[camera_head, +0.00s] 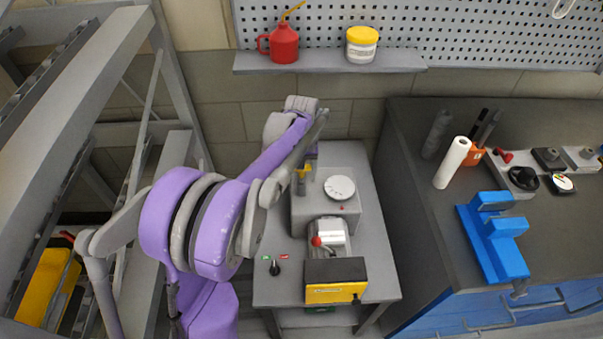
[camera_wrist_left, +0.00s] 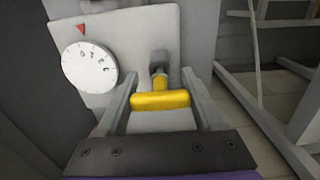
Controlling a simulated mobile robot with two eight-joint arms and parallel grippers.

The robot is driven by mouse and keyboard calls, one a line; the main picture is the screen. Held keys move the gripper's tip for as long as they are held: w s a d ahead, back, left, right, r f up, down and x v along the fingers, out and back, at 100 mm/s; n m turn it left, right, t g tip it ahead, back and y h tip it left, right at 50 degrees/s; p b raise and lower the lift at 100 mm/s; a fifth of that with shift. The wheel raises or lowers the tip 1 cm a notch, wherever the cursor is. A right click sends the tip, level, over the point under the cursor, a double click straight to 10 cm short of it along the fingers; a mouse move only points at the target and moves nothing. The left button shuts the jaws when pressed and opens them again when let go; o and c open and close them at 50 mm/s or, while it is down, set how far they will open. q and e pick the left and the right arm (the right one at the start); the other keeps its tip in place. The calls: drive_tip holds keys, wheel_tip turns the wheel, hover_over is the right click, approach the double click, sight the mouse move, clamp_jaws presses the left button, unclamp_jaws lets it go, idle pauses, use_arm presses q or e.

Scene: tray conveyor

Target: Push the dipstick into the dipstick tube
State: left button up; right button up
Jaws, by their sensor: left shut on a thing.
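The dipstick shows as a yellow T-shaped handle (camera_wrist_left: 160,100) in the wrist view, with its stem pointing away from me. The same yellow handle (camera_head: 304,171) shows small in the head view, at the left side of the grey machine. My left gripper (camera_wrist_left: 159,86) is shut on the handle, one finger at each side. In the head view the left gripper (camera_head: 309,160) is partly hidden by my arm. The grey dipstick tube (camera_wrist_left: 158,62) stands just beyond the handle, in line with its stem. How deep the rod sits is hidden. My right gripper is out of view.
A white dial (camera_wrist_left: 89,67) sits beside the tube; it also shows in the head view (camera_head: 340,187). A red-knobbed lever (camera_head: 317,241) and yellow-fronted box (camera_head: 336,292) stand nearer. A shelf (camera_head: 330,60) holds a red oil can (camera_head: 283,45) and tub (camera_head: 361,43).

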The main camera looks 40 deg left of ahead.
use_arm(q)
drive_tip(key=shift+f+b, duration=0.75)
drive_tip(key=shift+f, duration=0.45)
drive_tip(key=o, duration=1.4)
wheel_tip(320, 180, up, 11)
drive_tip(key=shift+f+p, duration=0.1)
drive_tip(key=shift+p, duration=0.3)
drive_tip(key=s+d+f+m+t+p, duration=0.1)
drive_tip(key=s+d+m, duration=0.1)
drive_tip(key=s+d, duration=0.4)
drive_tip(key=s+d+f+m+t+p, duration=0.1)
drive_tip(key=s+d+f+m+t, duration=0.1)
drive_tip(key=s+d, duration=0.4)
drive_tip(key=s+d+f+m+t+p, duration=0.1)
drive_tip(key=s+d+f+m+t, duration=0.1)
drive_tip(key=s+d+m, duration=0.2)
drive_tip(key=shift+s+d+f, duration=0.1)
drive_tip(key=shift+s+d, duration=1.15)
